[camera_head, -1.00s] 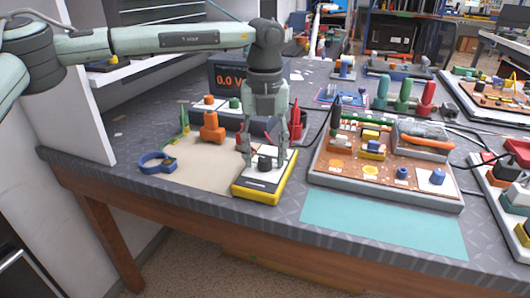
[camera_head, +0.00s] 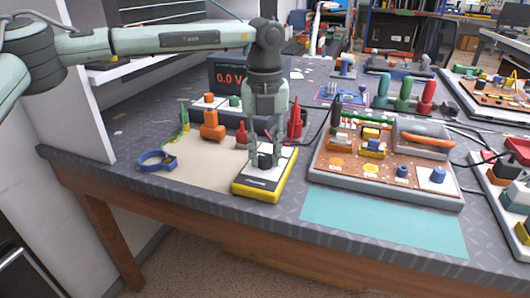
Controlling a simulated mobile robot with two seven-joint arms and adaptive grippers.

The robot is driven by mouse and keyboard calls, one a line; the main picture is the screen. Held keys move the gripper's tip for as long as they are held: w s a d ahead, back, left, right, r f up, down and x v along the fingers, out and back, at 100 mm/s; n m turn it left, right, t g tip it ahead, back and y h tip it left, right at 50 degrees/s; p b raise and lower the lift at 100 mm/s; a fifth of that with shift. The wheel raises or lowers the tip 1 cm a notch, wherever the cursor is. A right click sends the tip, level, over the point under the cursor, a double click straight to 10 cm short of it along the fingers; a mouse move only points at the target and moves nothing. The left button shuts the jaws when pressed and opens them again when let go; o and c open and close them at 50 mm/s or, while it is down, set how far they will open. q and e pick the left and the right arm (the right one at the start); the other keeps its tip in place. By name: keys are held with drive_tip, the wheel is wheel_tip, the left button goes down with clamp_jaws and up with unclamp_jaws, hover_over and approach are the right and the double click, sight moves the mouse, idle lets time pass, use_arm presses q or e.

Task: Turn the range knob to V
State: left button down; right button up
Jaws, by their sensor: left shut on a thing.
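A yellow meter with a white face (camera_head: 268,183) lies on the bench near its front edge. Its dark range knob (camera_head: 265,160) sits on the upper part of the face. My left gripper (camera_head: 264,163) points straight down over the meter and is shut on the knob, its fingers on either side of it. The fingers hide most of the knob, and I cannot read its pointer or the range marks. A display (camera_head: 229,78) behind reads 0.0 V in orange. My right gripper is not in view.
Orange, green and red plugs (camera_head: 209,125) stand left of and behind the meter. A blue ring-shaped thing (camera_head: 157,161) lies at the left. A board with several parts (camera_head: 385,170) is close on the right, with a teal mat (camera_head: 385,224) in front.

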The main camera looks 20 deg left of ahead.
sight(265, 156)
use_arm(q)
drive_tip(key=m+b, duration=0.1)
drive_tip(key=m, duration=0.2)
drive_tip(key=shift+f, duration=0.15)
drive_tip(key=m+b, duration=0.1)
drive_tip(key=m, duration=0.1)
drive_tip(key=shift+m, duration=1.7)
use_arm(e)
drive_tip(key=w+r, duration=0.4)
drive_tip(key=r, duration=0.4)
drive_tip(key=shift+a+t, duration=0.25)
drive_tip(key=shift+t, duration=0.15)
use_arm(q)
drive_tip(key=c, duration=1.2)
unclamp_jaws()
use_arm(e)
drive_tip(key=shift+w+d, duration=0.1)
use_arm(q)
drive_tip(key=shift+r, duration=0.2)
wheel_tip(265, 156, up, 12)
drive_tip(key=shift+f, duration=0.1)
